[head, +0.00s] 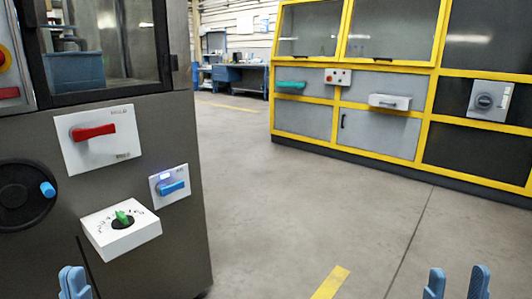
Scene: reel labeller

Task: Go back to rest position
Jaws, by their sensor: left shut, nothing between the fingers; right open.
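My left gripper (74,283) shows at the bottom left edge of the head view, its blue fingers together and empty. It is below the white dial box on the grey machine and apart from it in the picture. My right gripper (455,283) shows at the bottom right, its two blue fingers spread with nothing between them, over open floor. Only the fingertips of both grippers are in view; the arms are hidden below the frame.
The grey machine (180,240) at left carries a red-handled switch (95,132), a blue-handled switch (172,187), a green-knobbed dial box (122,232) and a black handwheel (25,195). A yellow-framed cabinet (375,130) stands at back right. The floor (300,200) between is clear.

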